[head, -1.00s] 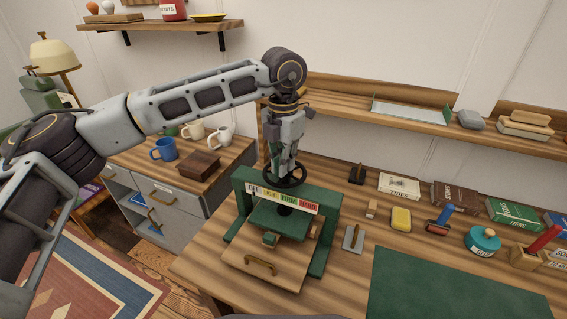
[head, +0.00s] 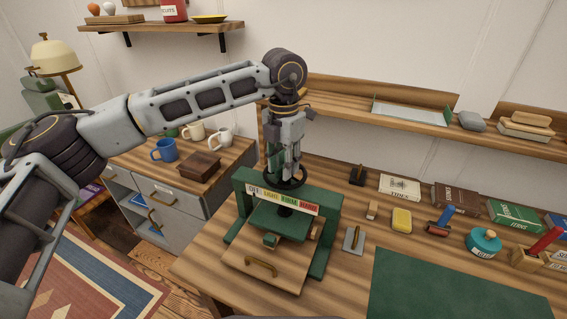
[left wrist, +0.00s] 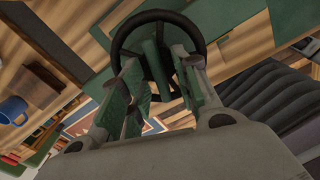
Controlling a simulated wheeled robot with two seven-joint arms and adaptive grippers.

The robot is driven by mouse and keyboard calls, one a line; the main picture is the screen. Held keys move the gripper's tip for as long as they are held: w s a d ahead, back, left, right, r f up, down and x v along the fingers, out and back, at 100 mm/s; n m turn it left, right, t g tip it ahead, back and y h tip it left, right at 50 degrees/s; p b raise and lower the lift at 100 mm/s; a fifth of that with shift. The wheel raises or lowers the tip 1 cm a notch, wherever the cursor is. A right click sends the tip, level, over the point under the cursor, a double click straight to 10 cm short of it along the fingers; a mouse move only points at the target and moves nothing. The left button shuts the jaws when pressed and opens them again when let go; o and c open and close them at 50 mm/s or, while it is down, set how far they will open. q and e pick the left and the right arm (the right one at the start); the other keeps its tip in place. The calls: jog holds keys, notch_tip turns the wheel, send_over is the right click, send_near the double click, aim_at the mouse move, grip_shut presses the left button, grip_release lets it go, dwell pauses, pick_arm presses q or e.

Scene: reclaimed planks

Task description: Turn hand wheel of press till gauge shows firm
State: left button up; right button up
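The green press (head: 330,225) stands on the bench with a black hand wheel (head: 303,183) on top. Its gauge strip (head: 283,199) reads OFF, LIGHT, FIRM and HARD; I cannot make out a pointer clearly. My left gripper (head: 285,172) points down over the wheel, fingertips at its middle. In the left wrist view the wheel's rim (left wrist: 202,36) surrounds the fingertips of this gripper (left wrist: 168,58). The fingers stand somewhat apart, but whether they clamp the hub or spokes is hidden. My right gripper is not in view.
A wooden board with a handle (head: 240,262) lies at the press's front. To the right are a yellow block (head: 401,220), a teal jar (head: 483,241), books and a green mat (head: 450,290). Mugs (head: 165,150) stand on the cabinet at left. A shelf (head: 410,118) runs behind.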

pick_arm(q)
notch_tip(320, 180, up, 12)
dwell(0.8)
dwell(1.5)
